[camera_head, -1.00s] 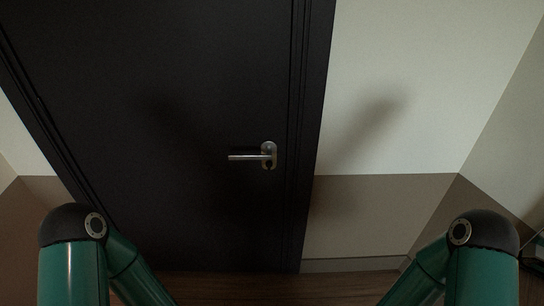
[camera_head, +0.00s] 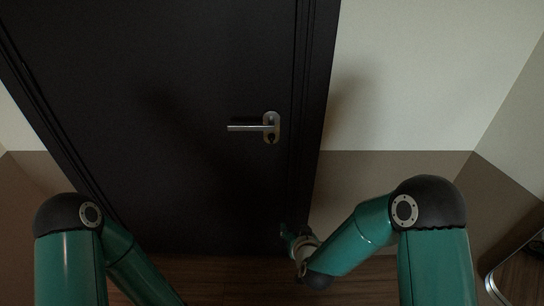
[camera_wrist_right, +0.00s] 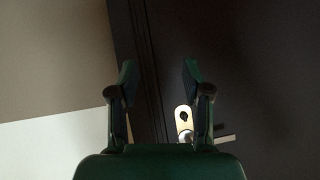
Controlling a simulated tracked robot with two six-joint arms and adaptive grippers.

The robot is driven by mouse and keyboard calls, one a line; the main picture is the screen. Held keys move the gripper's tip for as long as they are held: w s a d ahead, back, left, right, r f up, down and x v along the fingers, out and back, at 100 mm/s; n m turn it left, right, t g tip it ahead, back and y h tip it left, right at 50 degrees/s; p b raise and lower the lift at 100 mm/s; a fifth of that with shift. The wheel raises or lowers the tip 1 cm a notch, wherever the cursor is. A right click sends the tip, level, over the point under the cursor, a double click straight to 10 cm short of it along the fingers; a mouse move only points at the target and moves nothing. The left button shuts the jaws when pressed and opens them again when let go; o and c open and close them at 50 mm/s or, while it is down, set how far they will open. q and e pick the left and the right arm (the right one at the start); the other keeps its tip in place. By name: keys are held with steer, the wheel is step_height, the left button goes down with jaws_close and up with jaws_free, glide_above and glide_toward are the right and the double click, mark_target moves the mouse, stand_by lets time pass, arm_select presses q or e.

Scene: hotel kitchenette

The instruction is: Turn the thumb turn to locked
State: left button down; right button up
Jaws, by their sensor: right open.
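The dark door (camera_head: 170,110) carries a metal lever handle (camera_head: 247,128) on an oval plate (camera_head: 276,127). A small dark shape on the lower part of the plate appears to be the thumb turn (camera_head: 270,138); its setting is too small to tell. My left gripper is out of view.
The door frame (camera_head: 318,110) and a cream and brown wall (camera_head: 400,90) stand right of the handle. Wood floor (camera_head: 225,272) shows below. A dark, pale-edged object (camera_head: 515,265) stands at the lower right. The space before the handle looks clear.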

steer(key=w+a+r+t+b, duration=0.2)
steer(key=w+a+r+t, duration=0.1)
steer(key=w+a+r, duration=0.1)
steer(key=t+h+b, duration=0.1)
steer(key=t+h, duration=0.1)
steer(key=t, duration=0.2)
glide_toward(272, 141)
arm_select(q)
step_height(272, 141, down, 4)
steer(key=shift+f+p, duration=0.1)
steer(key=shift+p, duration=0.4)
arm_select(e)
steer(key=w, duration=0.9)
steer(key=shift+w, duration=0.1)
steer(key=shift+a, duration=0.1)
steer(key=shift+c, duration=0.2)
jaws_close()
